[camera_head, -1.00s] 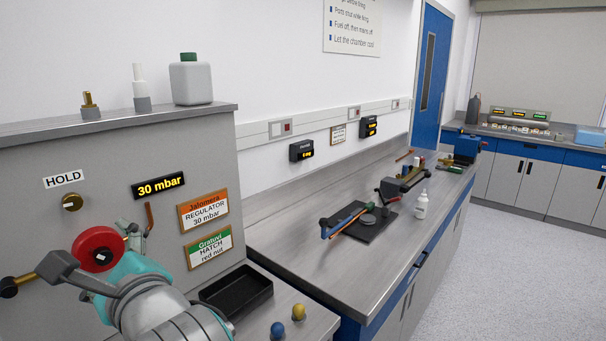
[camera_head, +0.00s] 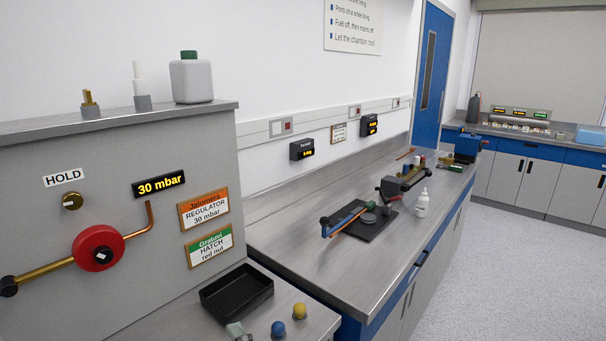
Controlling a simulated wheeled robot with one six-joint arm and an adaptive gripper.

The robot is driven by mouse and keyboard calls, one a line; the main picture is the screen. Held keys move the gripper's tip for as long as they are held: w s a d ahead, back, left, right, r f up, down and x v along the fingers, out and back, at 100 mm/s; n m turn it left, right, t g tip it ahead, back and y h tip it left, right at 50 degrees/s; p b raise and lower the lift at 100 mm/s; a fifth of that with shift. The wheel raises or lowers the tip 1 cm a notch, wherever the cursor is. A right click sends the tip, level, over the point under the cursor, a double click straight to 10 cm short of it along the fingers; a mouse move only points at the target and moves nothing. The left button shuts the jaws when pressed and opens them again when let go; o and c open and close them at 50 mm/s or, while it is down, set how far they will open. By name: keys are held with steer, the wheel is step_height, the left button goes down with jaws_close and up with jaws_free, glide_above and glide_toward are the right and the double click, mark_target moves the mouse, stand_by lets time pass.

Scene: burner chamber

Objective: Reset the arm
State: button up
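The panel's display (camera_head: 159,185) reads 30 mbar.
An empty black tray (camera_head: 237,291) lies on the ledge, with a blue knob (camera_head: 278,328) and a yellow knob (camera_head: 299,311) to its right. A brass HOLD knob (camera_head: 73,201) is on the panel. The long bench (camera_head: 290,232) carries a dark plate (camera_head: 362,229) and a white bottle (camera_head: 422,204).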

steer(key=s+d+f+n+t+h, duration=0.1)
steer(key=s+d+f+n+h, duration=0.2)
steer(key=s+d+f, duration=0.6)
steer(key=s+d+f+n+h, duration=0.25)
steer(key=s+d+f, duration=0.25)
steer(key=d+f, duration=0.45)
steer(key=s+d+r+n+h, duration=0.1)
steer(key=s+d+n, duration=0.3)
steer(key=s, duration=0.8)
steer(key=s+d+r+n+h, duration=0.1)
steer(key=s+d+n+h, duration=0.2)
steer(key=s+d, duration=0.5)
steer(key=s+n, duration=0.1)
steer(key=s, duration=0.2)
steer(key=shift+s, duration=0.35)
steer(key=shift+a+r, duration=0.1)
